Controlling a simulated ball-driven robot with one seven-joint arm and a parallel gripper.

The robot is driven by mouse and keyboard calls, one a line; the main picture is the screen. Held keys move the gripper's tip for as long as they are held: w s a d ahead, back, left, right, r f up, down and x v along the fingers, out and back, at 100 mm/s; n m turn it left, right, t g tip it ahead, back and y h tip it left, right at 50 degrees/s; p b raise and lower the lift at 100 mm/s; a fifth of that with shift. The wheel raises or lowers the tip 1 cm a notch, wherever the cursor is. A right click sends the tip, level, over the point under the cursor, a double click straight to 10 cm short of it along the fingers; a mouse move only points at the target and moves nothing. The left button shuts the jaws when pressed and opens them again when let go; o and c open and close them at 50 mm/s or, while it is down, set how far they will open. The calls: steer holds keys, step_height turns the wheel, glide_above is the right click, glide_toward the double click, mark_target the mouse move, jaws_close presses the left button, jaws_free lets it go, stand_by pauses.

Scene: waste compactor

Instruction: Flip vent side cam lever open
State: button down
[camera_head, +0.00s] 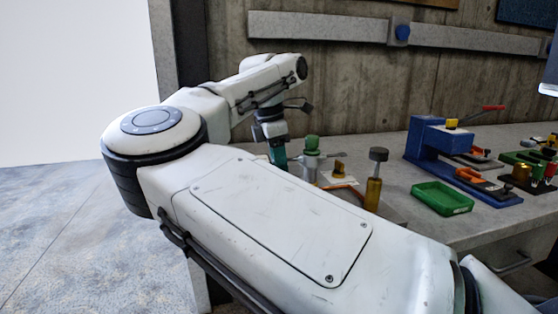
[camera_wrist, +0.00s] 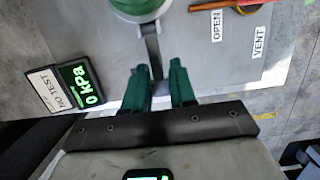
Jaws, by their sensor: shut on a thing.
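A grey lever (camera_wrist: 151,42) runs from a round green-topped fitting (camera_wrist: 138,6) down between the green fingers of my gripper (camera_wrist: 160,78) in the wrist view. The fingers are shut on the lever near its outer end; that end is partly hidden between them. In the head view my gripper (camera_head: 278,154) points down just left of the green-capped grey cylinder (camera_head: 311,150). The lever's held end cannot be made out there. Labels reading OPEN (camera_wrist: 216,25) and VENT (camera_wrist: 259,41) lie on the grey plate (camera_wrist: 205,60) to the right of the lever.
A red-orange part (camera_wrist: 250,4) is at the top right. On the bench (camera_head: 400,205) stand a brass-coloured post (camera_head: 373,192), a green tray (camera_head: 442,198) and a blue press (camera_head: 430,145).

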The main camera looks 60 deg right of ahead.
steer(key=c, duration=1.2)
jaws_free()
steer(key=shift+r, duration=0.1)
steer(key=r, duration=0.3)
steer(key=w+a+r+p, duration=0.1)
steer(key=r, duration=0.3)
steer(key=r+p, duration=0.1)
steer(key=r, duration=0.2)
steer(key=shift+w+a+r, duration=0.15)
steer(key=shift+w+r, duration=0.1)
steer(key=shift+w, duration=0.05)
